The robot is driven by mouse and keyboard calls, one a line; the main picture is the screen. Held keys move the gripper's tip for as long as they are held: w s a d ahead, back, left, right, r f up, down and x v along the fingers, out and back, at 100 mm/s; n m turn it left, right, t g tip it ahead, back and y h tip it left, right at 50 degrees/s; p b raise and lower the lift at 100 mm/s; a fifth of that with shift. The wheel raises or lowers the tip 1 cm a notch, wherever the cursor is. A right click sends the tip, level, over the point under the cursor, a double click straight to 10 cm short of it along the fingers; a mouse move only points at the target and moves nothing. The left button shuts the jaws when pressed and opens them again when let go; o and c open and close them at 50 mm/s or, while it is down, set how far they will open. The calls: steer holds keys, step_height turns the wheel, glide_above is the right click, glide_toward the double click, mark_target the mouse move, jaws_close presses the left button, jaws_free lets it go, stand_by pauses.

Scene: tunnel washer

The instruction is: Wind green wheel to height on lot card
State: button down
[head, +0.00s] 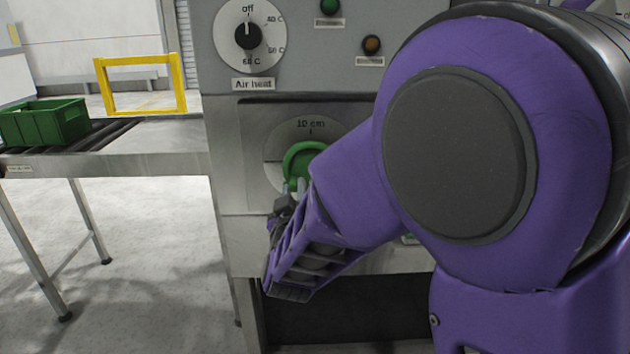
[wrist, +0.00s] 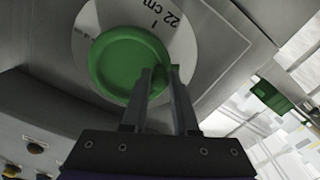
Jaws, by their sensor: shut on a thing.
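The green wheel (head: 303,160) is mounted on a pale round dial plate (head: 275,152) on the machine's front panel. The plate reads "10 cm" at its top in the head view. In the wrist view the green wheel (wrist: 128,62) fills the upper left, and a "22 cm" mark shows on the plate beside a short line. My gripper (wrist: 160,75) is shut on the wheel near its rim, with both fingers reaching up to it. In the head view my arm hides the wheel's right and lower part. I see no lot card that I can make out.
An "Air heat" knob (head: 248,37) sits above the wheel, with green and amber buttons to its right. A steel roller table (head: 160,140) stands at the left with a green crate (head: 45,122) and a yellow frame (head: 142,84). The floor at the left is clear.

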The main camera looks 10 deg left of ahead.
steer(key=shift+d+f+n, duration=0.35)
steer(key=shift+f+n, duration=0.15)
steer(key=shift+n, duration=0.2)
steer(key=shift+w, duration=0.1)
steer(key=c, duration=0.7)
jaws_free()
steer(key=shift+r, duration=0.15)
